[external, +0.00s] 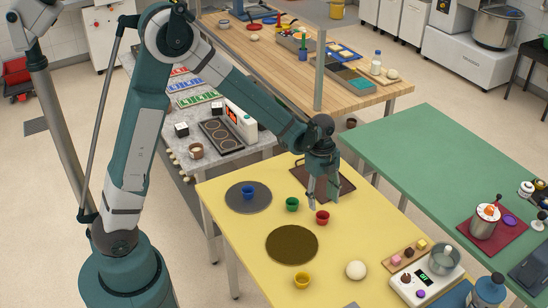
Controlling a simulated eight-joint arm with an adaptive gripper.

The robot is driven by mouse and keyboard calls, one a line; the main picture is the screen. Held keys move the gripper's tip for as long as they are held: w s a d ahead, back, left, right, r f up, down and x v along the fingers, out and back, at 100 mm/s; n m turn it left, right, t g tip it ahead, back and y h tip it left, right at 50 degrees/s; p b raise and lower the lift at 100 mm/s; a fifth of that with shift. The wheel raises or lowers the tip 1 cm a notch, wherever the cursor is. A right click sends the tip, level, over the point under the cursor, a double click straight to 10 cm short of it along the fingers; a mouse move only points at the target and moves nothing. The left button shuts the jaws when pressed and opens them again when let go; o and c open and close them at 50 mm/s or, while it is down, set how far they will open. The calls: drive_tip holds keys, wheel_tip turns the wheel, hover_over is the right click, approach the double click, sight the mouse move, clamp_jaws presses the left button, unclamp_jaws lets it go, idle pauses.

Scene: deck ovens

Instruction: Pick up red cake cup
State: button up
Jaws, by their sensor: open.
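The red cake cup (322,217) stands on the yellow table (222,208), near its middle. My gripper (318,203) points down just above and slightly left of the red cup, with its fingers apart. From this angle I cannot tell whether the fingertips reach around the cup's rim. A green cup (292,204) stands just left of the red one. A blue cup (248,192) is on a grey round mat (240,203) further left. A yellow cup (302,280) stands near the front of the table.
A dark round mat (292,245) lies in front of the cups. A brown tray (340,184) lies behind my gripper. A dough ball (356,270), a board with small cakes (405,252) and a scale (425,277) are at the front right.

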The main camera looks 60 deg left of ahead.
sight(323, 216)
drive_tip(key=shift+w+f, duration=0.1)
drive_tip(key=shift+f, duration=0.3)
drive_tip(key=shift+f, duration=0.1)
drive_tip(key=shift+d+f, duration=0.2)
drive_tip(key=shift+f, duration=0.95)
drive_tip(key=shift+f, duration=0.1)
drive_tip(key=shift+w+d+f+b, duration=0.15)
drive_tip(key=shift+f+b, duration=0.3)
drive_tip(key=shift+f, duration=2.1)
drive_tip(key=shift+c, duration=0.4)
drive_tip(key=c, duration=0.8)
